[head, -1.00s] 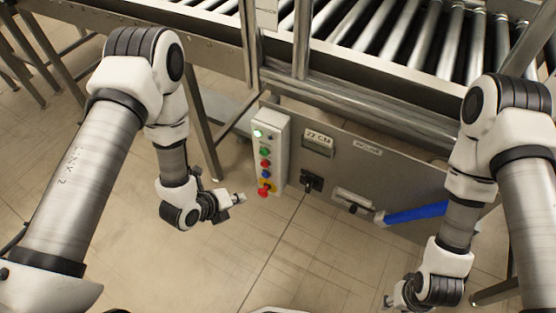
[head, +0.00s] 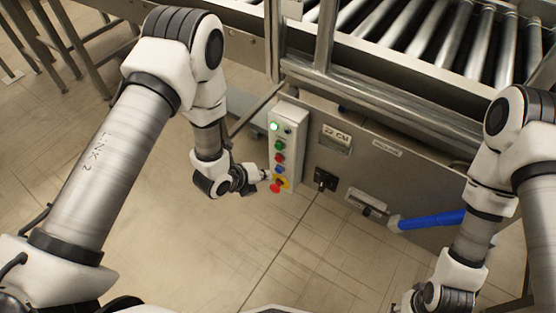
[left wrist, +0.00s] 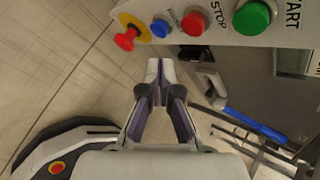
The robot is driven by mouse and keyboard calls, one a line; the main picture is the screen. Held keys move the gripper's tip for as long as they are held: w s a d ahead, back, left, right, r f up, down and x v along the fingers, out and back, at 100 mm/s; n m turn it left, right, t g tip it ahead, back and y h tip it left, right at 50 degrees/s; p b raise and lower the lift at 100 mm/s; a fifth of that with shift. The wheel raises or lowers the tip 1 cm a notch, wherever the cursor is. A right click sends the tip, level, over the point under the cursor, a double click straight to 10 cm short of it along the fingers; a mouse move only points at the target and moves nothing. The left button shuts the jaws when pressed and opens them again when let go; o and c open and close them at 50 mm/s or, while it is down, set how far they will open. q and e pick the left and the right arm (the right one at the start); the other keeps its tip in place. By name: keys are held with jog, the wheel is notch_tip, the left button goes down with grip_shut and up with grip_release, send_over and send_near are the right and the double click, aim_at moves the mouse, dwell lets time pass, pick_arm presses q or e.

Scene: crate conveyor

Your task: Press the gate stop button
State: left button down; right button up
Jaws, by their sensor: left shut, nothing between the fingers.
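The control box (head: 295,120) stands upright on the conveyor's side panel. Its red STOP button (head: 279,159) sits below the green START button (head: 280,146) and above a blue button (head: 281,171). In the left wrist view the STOP button (left wrist: 195,20) and its lettering are clear near the top. My left gripper (head: 266,176) is shut and empty, its tips close to the lower left of the box. In the left wrist view its fingertips (left wrist: 160,69) point towards the row of buttons; contact is not visible. My right gripper (head: 408,303) is low at the right, its fingers unclear.
A red mushroom button on a yellow base (head: 276,187) is at the box's lower end, close to my left gripper. A blue-handled lever (head: 430,220) sticks out to the right. The floor (head: 200,245) in front is clear.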

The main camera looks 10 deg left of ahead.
pick_arm(q)
jog(key=shift+w+d+b, duration=0.15)
jog(key=shift+w+d, duration=0.1)
jog(key=shift+w, duration=0.45)
jog(key=shift+w+d+b, duration=0.15)
jog(key=shift+w+d, duration=0.1)
jog(key=shift+w, duration=0.45)
jog(key=shift+w, duration=0.1)
jog(key=shift+w+d, duration=0.15)
jog(key=shift+w, duration=0.15)
jog(key=shift+w+d+b, duration=0.15)
jog(key=shift+w+b, duration=0.15)
jog(key=shift+w, duration=0.1)
dwell(1.0)
jog(key=shift+s+a, duration=0.35)
jog(key=shift+s, duration=0.45)
jog(key=shift+s, duration=0.1)
jog(key=shift+s+a, duration=0.3)
jog(key=shift+s, duration=0.45)
jog(key=shift+s+a, duration=0.25)
jog(key=shift+s, duration=0.55)
jog(key=shift+s+a, duration=0.3)
jog(key=shift+s, duration=0.45)
